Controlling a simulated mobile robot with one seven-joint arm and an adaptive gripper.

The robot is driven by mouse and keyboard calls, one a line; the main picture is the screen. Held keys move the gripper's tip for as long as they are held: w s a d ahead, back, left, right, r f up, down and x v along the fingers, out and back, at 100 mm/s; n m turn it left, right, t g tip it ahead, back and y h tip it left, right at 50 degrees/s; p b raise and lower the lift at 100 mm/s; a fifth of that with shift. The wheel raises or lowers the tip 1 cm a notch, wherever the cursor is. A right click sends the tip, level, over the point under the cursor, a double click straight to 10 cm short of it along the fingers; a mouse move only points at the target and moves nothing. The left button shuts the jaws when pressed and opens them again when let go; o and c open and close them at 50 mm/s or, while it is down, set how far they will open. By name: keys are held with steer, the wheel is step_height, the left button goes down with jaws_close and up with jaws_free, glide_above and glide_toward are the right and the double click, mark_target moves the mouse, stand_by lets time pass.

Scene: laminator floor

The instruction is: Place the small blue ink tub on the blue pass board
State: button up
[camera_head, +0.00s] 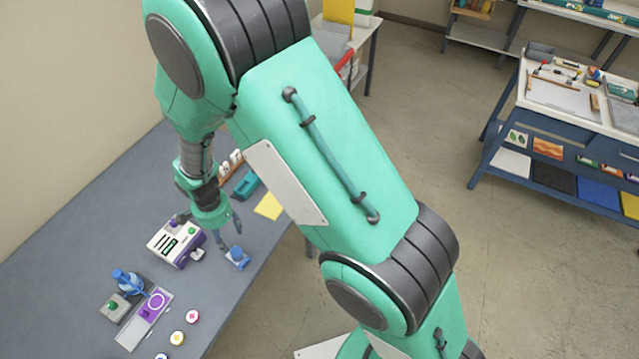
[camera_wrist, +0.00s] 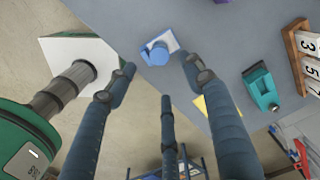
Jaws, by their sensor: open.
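The small blue ink tub (camera_head: 236,252) is a short round blue piece near the table's right edge. It also shows in the wrist view (camera_wrist: 158,55), upright on or against the light blue pass board (camera_wrist: 150,35); contact is hard to judge. The pass board (camera_head: 240,264) shows as a small blue and white piece around the tub's base in the head view. My gripper (camera_head: 230,235) is just above and beside the tub. In the wrist view, my gripper (camera_wrist: 158,70) has its fingers spread wide, with the tub beyond the tips and apart from them.
A white and purple machine (camera_head: 177,243) stands close left of my gripper. A yellow sheet (camera_head: 269,206) and a teal tool (camera_wrist: 262,88) lie beyond the tub.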

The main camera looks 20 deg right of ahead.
steer(key=s+d+r+n+t, duration=0.1)
steer(key=d+r, duration=0.5)
steer(key=r, duration=0.3)
steer(key=d+r+n+t, duration=0.1)
steer(key=d+r+n, duration=0.1)
steer(key=d+r, duration=0.5)
steer(key=s+d+r+n, duration=0.1)
steer(key=d+r, duration=0.3)
steer(key=r, duration=0.7)
steer(key=s+d+r+n+t, duration=0.1)
steer(key=s+d+r+n, duration=0.1)
steer(key=s+d+r, duration=0.5)
steer(key=s+d+r+n+t, duration=0.2)
steer(key=s+d+r, duration=0.6)
steer(key=s, duration=0.4)
steer(key=shift+s+d+n+t, duration=0.3)
steer(key=shift+d+n, duration=0.1)
steer(key=shift+d, duration=0.25)
step_height(320, 180, down, 13)
steer(key=b, duration=1.2)
steer(key=shift+b, duration=0.4)
steer(key=shift+r, duration=0.15)
